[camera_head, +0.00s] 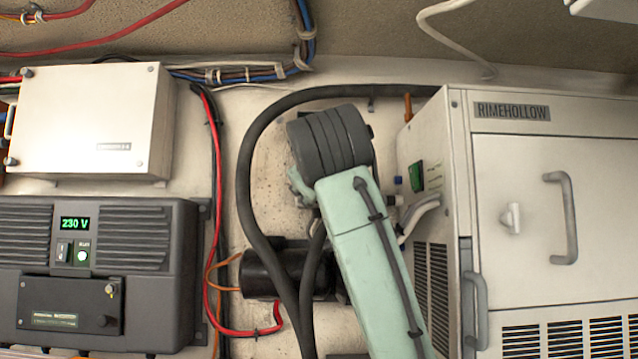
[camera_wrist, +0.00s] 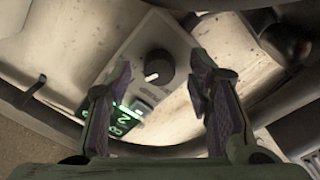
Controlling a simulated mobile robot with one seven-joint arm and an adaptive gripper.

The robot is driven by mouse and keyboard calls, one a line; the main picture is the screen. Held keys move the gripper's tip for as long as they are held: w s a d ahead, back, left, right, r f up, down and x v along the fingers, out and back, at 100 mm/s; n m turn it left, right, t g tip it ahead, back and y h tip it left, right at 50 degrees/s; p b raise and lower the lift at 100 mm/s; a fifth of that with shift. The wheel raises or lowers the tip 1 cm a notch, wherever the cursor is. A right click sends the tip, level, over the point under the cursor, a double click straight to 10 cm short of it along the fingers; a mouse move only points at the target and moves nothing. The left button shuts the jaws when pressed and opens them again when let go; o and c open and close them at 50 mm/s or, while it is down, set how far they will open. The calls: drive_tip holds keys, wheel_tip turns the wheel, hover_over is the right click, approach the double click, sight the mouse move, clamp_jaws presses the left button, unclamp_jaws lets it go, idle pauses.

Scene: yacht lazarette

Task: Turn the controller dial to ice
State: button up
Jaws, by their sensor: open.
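The controller dial (camera_wrist: 158,68) is a round black knob with a white pointer mark, on a light grey controller plate (camera_wrist: 150,38) in the wrist view. A green lit display (camera_wrist: 122,118) with digits sits below it, partly hidden by my left finger. The dial's position labels are too small to read. In the head view my arm hides the dial and my gripper.
A white Rimehollow unit (camera_head: 520,200) with grey handles stands at the right. A black 230 V box (camera_head: 150,290) and a white box (camera_head: 85,115) are on the left. A thick black hose (camera_head: 245,175) and red cables (camera_head: 207,260) run close around my arm.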

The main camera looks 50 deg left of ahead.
drive_tip(key=v, duration=1.1)
